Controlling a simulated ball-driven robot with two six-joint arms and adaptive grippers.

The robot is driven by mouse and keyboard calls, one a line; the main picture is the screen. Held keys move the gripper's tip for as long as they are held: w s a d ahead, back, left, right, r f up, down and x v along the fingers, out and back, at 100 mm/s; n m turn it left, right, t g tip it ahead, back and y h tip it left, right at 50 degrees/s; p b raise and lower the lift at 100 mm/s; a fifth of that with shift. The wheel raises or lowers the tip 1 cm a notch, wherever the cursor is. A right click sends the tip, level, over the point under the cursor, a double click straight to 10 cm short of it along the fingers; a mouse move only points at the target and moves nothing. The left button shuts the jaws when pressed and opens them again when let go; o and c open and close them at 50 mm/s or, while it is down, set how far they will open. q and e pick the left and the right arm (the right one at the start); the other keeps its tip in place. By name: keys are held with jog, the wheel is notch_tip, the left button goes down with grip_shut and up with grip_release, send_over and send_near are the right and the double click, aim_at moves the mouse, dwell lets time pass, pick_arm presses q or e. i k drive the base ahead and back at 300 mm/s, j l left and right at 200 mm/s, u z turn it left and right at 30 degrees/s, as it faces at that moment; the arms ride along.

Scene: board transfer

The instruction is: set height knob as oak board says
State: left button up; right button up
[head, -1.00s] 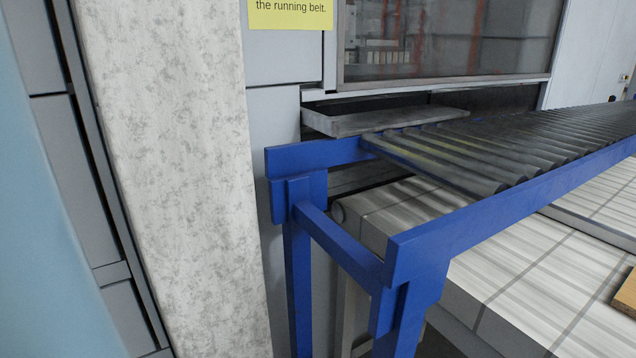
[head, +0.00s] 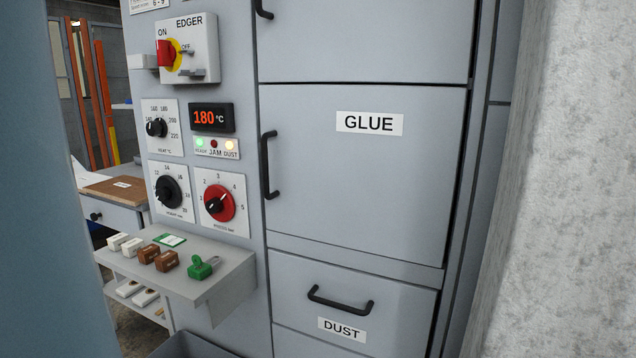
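The height knob (head: 169,191) is a black dial on a white plate on the grey machine's control panel, left of the middle in the head view. Its scale numbers are small, and I cannot clearly tell which one it points to. A brown wooden board (head: 116,188) with a small white label lies on a cabinet at the far left. I cannot read the label or tell whether this board is oak. Neither of my grippers is in view.
Beside it is a red pressure knob (head: 218,203). Above are a heat knob (head: 156,127), a 180 °C display (head: 211,117) and the EDGER switch (head: 188,50). A grey shelf (head: 225,275) below holds small blocks and a green item. GLUE and DUST doors are right.

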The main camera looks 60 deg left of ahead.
aim_at(168, 192)
jog(key=u, duration=2.9)
